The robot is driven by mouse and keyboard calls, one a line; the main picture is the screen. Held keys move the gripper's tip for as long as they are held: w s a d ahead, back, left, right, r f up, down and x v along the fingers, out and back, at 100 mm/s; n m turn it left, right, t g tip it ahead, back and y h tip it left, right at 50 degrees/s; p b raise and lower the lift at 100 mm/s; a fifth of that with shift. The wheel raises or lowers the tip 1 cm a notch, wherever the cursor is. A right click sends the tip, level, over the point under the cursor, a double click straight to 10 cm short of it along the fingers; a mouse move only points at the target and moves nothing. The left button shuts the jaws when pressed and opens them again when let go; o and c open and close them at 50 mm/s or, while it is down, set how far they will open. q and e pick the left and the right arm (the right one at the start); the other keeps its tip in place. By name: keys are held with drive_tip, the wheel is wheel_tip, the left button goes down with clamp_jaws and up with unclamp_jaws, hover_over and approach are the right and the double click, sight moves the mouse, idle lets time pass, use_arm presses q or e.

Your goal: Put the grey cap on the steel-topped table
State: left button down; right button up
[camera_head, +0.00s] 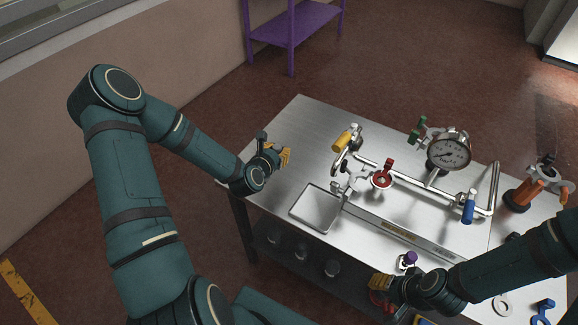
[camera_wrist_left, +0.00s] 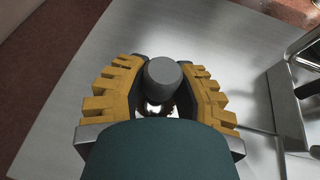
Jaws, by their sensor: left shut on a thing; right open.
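The grey cap (camera_wrist_left: 164,78) shows in the left wrist view as a rounded dark-grey cylinder between the yellow fingers of my left gripper (camera_head: 281,156), which is shut on it. A shiny metal part shows just below the cap, partly hidden by the wrist. The steel-topped table (camera_head: 292,125) lies under the gripper, which is at the table's left part in the head view. I cannot tell whether the cap touches the tabletop. My right gripper (camera_head: 381,287) is open near the table's front edge, beside a purple-knobbed fitting (camera_head: 410,259).
A pipe assembly with a round gauge (camera_head: 448,151), a yellow-handled valve (camera_head: 344,139), a red handwheel (camera_head: 382,180) and a blue handle (camera_head: 468,208) fills the table's middle. A shallow square tray (camera_head: 316,208) lies in front. The table's far left corner is clear.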

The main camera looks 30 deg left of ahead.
sight(279, 173)
use_arm(q)
drive_tip(key=shift+f+b, duration=0.65)
drive_tip(key=shift+f, duration=2.8)
drive_tip(key=shift+f, duration=0.1)
drive_tip(key=shift+f, duration=0.15)
drive_tip(key=c, duration=0.8)
unclamp_jaws()
drive_tip(key=shift+r, duration=0.3)
drive_tip(key=p+v, duration=0.1)
drive_tip(key=v, duration=1.1)
drive_tip(key=shift+a+p, duration=0.1)
drive_tip(key=shift+p, duration=0.2)
